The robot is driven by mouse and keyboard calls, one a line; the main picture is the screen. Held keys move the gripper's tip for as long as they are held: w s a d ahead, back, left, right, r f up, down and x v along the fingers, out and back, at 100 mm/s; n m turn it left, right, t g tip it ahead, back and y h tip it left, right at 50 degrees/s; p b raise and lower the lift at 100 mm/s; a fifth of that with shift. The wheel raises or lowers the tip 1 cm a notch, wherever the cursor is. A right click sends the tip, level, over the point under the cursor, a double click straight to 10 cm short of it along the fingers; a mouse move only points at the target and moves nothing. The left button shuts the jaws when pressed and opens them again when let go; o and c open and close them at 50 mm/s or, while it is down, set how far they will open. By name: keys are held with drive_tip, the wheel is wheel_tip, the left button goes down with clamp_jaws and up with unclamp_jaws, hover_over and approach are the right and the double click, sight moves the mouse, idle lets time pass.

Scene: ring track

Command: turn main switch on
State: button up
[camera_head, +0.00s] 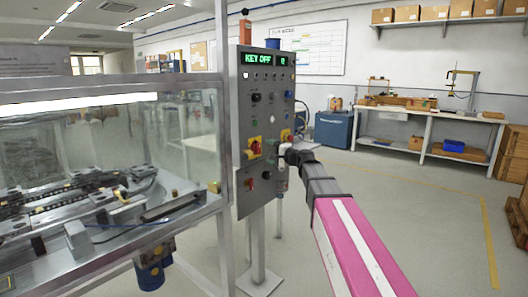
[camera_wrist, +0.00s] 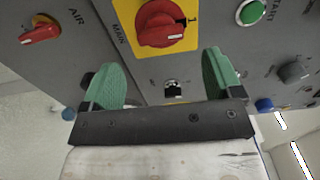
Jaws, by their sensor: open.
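The main switch is a red rotary knob on a yellow plate, labelled MAIN; in the wrist view it (camera_wrist: 160,24) is at the top middle, cut by the frame edge. In the head view the main switch (camera_head: 254,147) is on the grey control panel (camera_head: 243,110). My gripper (camera_wrist: 163,72) is open, with green fingers spread wide and nothing between them. It points at the panel face beside the main switch, apart from the knob. A small key switch (camera_wrist: 172,88) shows between the fingers. In the head view my gripper (camera_head: 283,150) hides part of the panel's right side.
The panel display (camera_head: 262,59) reads KEY OFF. A red AIR switch (camera_wrist: 40,31) and a green START button (camera_wrist: 250,12) are near the main switch. A glass-walled machine enclosure (camera_head: 110,130) stands left of the panel.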

drive_tip(key=v, duration=0.5)
drive_tip(key=shift+s+d, duration=0.1)
drive_tip(key=s+d+f+n+g+h, duration=0.15)
drive_tip(key=s+f, duration=0.25)
drive_tip(key=f, duration=0.4)
drive_tip(key=s+d+f+n+g+h, duration=0.1)
drive_tip(key=s+f+g+h, duration=0.15)
drive_tip(key=f, duration=0.55)
drive_tip(key=s+d+f+n+g+h, duration=0.1)
drive_tip(key=s+f+n+g+h, duration=0.1)
drive_tip(key=s+f, duration=0.35)
drive_tip(key=s+d+f+n+g+h, duration=0.1)
drive_tip(key=s+d+f+g+h, duration=0.1)
drive_tip(key=s+d+f+h, duration=0.2)
drive_tip(key=s+d+f+n+g+h, duration=0.2)
drive_tip(key=s+d+f, duration=0.5)
drive_tip(key=s+f, duration=0.4)
wheel_tip(320, 180, down, 4)
drive_tip(key=shift+r+g+h, duration=0.2)
drive_tip(key=shift+g+h, duration=0.3)
drive_tip(key=shift+h, duration=0.6)
